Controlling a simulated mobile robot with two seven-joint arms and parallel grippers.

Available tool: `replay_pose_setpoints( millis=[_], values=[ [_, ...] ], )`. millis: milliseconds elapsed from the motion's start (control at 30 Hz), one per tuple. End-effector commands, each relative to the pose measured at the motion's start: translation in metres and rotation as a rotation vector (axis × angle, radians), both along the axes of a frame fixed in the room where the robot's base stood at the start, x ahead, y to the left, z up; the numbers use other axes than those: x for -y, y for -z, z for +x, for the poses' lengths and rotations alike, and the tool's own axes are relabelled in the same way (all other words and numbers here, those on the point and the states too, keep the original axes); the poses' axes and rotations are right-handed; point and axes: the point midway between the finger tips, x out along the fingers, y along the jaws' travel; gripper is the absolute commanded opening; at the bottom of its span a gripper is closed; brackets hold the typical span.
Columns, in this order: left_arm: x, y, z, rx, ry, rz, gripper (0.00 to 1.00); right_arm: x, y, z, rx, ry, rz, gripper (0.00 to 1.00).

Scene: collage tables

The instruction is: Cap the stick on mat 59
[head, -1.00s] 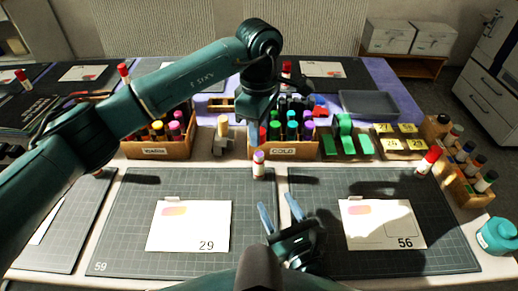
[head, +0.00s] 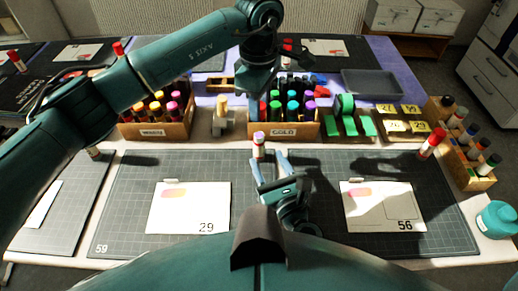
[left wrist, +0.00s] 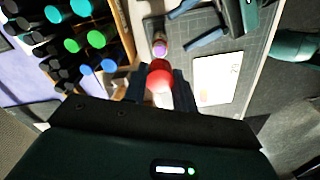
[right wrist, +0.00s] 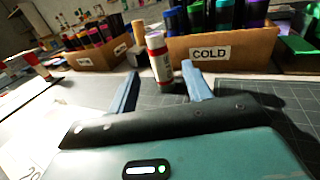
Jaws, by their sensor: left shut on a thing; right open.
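A small white stick (head: 258,145) with a purple top and a red-marked label stands upright by the back right corner of mat 59 (head: 125,205). It also shows in the right wrist view (right wrist: 158,62). My right gripper (head: 270,163) is open, low over the mat, with its fingertips pointing at the stick from the near side. My left gripper (left wrist: 160,85) is shut on a red cap (left wrist: 158,72), held above the stick (left wrist: 160,47). In the head view, my left gripper (head: 256,112) mostly hides the cap.
A box marked COLD (head: 283,131) with several dark bottles stands just behind the stick, and another box of warm colours (head: 155,130) is to its left. Cards 29 (head: 188,208) and 56 (head: 383,207) lie on the mats. A red-capped bottle (head: 432,143) stands at the right.

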Motion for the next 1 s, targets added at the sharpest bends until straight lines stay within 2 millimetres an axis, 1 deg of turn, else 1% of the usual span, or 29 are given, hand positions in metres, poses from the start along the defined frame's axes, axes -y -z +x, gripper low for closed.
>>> replay_pose_setpoints(
  millis=[33, 200, 400, 533, 800, 1000],
  values=[
    [0.000, 0.000, 0.000, 0.000, 0.000, 0.000, 0.07, -0.004, -0.001, 0.011, 0.002, 0.001, 0.001, 0.50],
    [0.000, 0.000, 0.000, 0.000, 0.000, 0.000, 0.07, -0.015, -0.001, 0.038, 0.003, -0.001, -0.001, 0.50],
    [0.000, 0.000, 0.000, 0.000, 0.000, 0.000, 0.07, -0.023, 0.000, 0.057, 0.000, -0.001, -0.001, 0.50],
    [0.000, 0.000, 0.000, 0.000, 0.000, 0.000, 0.07, -0.024, 0.000, 0.061, 0.000, 0.000, 0.000, 0.50],
    [0.000, 0.000, 0.000, 0.000, 0.000, 0.000, 0.07, -0.024, 0.000, 0.062, -0.001, 0.000, 0.000, 0.50],
    [0.000, 0.000, 0.000, 0.000, 0.000, 0.000, 0.07, -0.024, 0.000, 0.062, -0.001, 0.000, 0.000, 0.33]
  ],
)
